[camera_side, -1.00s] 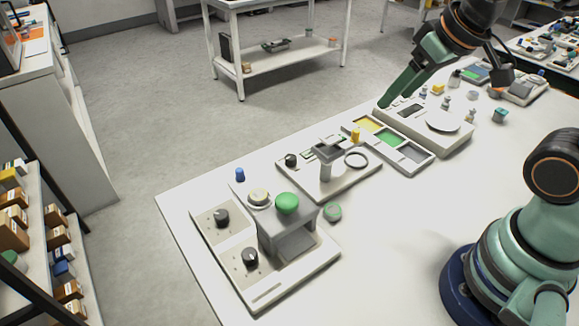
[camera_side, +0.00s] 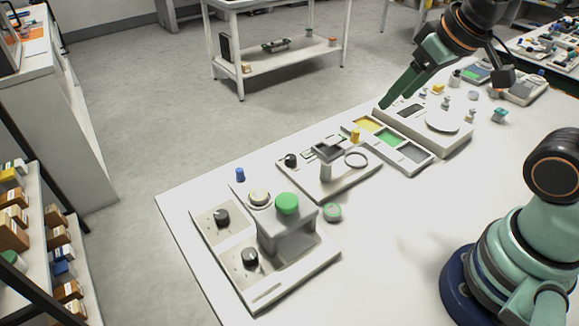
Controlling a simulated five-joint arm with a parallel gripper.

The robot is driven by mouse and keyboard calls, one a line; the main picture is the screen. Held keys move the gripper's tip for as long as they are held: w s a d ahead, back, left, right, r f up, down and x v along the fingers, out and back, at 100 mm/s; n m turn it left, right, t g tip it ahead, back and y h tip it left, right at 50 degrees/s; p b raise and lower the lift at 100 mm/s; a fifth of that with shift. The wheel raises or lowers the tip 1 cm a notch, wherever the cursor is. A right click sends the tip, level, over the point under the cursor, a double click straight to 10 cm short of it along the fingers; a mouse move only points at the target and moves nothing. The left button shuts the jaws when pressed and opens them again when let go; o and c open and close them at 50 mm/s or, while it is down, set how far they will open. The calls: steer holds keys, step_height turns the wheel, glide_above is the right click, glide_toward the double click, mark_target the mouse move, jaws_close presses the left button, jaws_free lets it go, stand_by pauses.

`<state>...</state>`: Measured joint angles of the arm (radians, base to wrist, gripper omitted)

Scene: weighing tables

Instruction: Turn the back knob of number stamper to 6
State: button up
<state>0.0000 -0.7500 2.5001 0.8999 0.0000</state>
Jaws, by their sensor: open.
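The number stamper appears to be the white device (camera_side: 267,293) at the front left of the table, with a grey press block and a green button (camera_side: 287,203) on top. It has two black knobs on its left side: the farther knob (camera_side: 222,217) and the nearer knob (camera_side: 250,258). Both have pale pointer marks, but the numbers around them are too small to read. My gripper (camera_side: 384,103) is open and empty, above the table at the upper right, far from both knobs. Its fingers overlap in this view and point down to the left.
Behind the stamper stands a device with a small knob (camera_side: 291,160) and a ring (camera_side: 356,160). Beyond it are a tray of coloured pads (camera_side: 390,141) and a scale with a round pan (camera_side: 443,120). A blue peg (camera_side: 240,175) stands near the left edge.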

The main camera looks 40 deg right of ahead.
steer(key=w+a+n+g+y, duration=0.1)
steer(key=w+a+n, duration=0.1)
steer(key=a+n, duration=0.15)
steer(key=w+a+n+g, duration=0.1)
steer(key=w+a+n, duration=0.1)
steer(key=a, duration=0.2)
steer(key=n+g+h, duration=0.1)
steer(key=n+g, duration=0.3)
steer(key=n, duration=0.9)
glide_above(249, 253)
step_height(249, 253, down, 10)
steer(key=shift+m, duration=0.25)
step_height(249, 253, down, 12)
steer(key=shift+f, duration=0.1)
jaws_close()
